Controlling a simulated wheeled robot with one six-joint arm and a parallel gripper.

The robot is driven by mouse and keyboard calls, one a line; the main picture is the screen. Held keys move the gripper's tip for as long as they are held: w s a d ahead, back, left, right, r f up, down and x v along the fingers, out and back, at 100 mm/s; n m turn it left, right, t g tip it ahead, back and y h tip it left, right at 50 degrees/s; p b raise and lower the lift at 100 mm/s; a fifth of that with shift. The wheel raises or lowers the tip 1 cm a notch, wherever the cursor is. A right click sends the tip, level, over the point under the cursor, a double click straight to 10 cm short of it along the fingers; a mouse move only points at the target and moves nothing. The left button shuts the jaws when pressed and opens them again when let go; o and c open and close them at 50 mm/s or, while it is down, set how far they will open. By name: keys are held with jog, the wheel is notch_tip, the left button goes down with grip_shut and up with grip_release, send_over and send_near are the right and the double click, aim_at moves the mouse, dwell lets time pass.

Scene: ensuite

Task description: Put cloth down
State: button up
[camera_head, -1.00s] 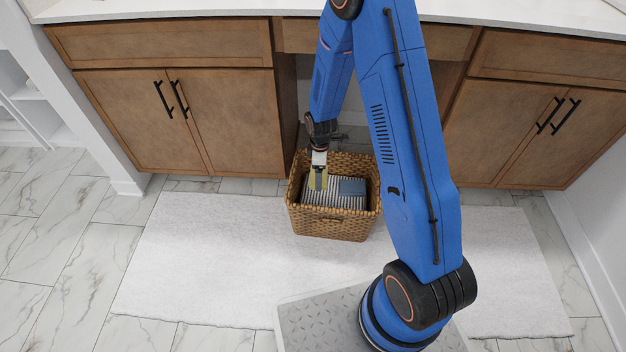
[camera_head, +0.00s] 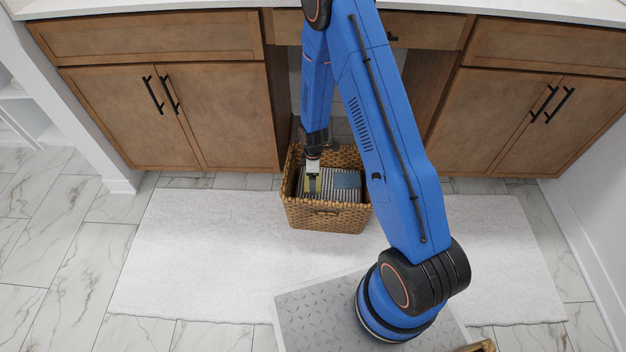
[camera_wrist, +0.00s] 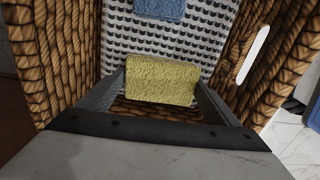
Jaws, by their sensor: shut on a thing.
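A yellow cloth (camera_wrist: 160,80) sits between the jaws of my gripper (camera_wrist: 160,92) in the wrist view. My gripper is shut on it. In the head view my gripper (camera_head: 313,188) points down inside the wicker basket (camera_head: 325,218), towards its left side. The basket's woven walls (camera_wrist: 62,45) surround the cloth in the wrist view. A black-and-white patterned cloth (camera_wrist: 205,45) and a blue cloth (camera_wrist: 160,8) lie in the basket. Whether the yellow cloth touches the things beneath it is hard to tell.
The basket stands on a white rug (camera_head: 200,250) in front of an open recess between wooden cabinets (camera_head: 130,115). My blue arm hides part of the basket's right side. A brown object (camera_head: 480,347) is cut off at the bottom edge. The rug's left part is clear.

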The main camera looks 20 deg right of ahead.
jog(key=shift+f, duration=0.5)
jog(key=o, duration=1.1)
jog(key=shift+f, duration=0.1)
notch_tip(320, 180, up, 12)
jog(key=shift+r, duration=0.2)
